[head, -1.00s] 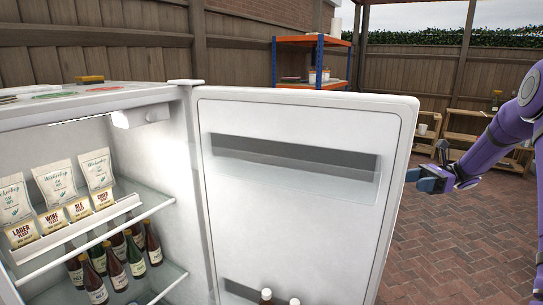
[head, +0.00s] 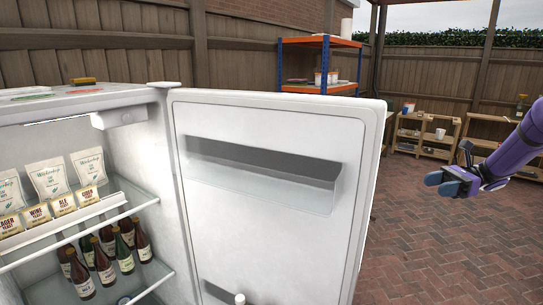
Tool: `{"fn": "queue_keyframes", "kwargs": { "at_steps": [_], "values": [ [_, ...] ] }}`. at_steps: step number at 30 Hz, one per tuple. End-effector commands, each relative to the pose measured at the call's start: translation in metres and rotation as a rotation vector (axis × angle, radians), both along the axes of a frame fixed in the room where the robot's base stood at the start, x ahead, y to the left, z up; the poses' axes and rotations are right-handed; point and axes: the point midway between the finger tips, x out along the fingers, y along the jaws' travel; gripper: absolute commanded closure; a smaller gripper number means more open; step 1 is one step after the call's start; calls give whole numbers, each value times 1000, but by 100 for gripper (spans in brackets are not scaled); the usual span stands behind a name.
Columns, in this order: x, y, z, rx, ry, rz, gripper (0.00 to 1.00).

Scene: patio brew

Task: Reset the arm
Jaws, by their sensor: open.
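My gripper (head: 449,184) is at the right of the head view, at the end of my purple arm. Its blue-tipped fingers point left. It is open, and I see nothing between its fingers. It hangs in the air over the brick paving, to the right of the open fridge door (head: 262,130), with a clear gap between them.
The white fridge stands open at left, with pouches, small packets and several bottles (head: 104,262) on its shelves. A blue and orange rack (head: 322,88) and wooden shelves (head: 425,140) stand along the fence. The brick paving (head: 420,255) below my gripper is clear.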

Motion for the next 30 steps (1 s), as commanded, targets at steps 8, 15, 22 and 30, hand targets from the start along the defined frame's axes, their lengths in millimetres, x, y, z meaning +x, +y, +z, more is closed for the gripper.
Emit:
{"fn": "queue_keyframes", "kwargs": {
  "at_steps": [8,15,22,30],
  "values": [
    [-15,29,23,-114,-65,53,52],
    [-42,66,51,-277,-172,131,52],
    [-90,106,81,-498,-348,246,52],
    [-151,138,106,-736,-585,391,52]
  ]
}}
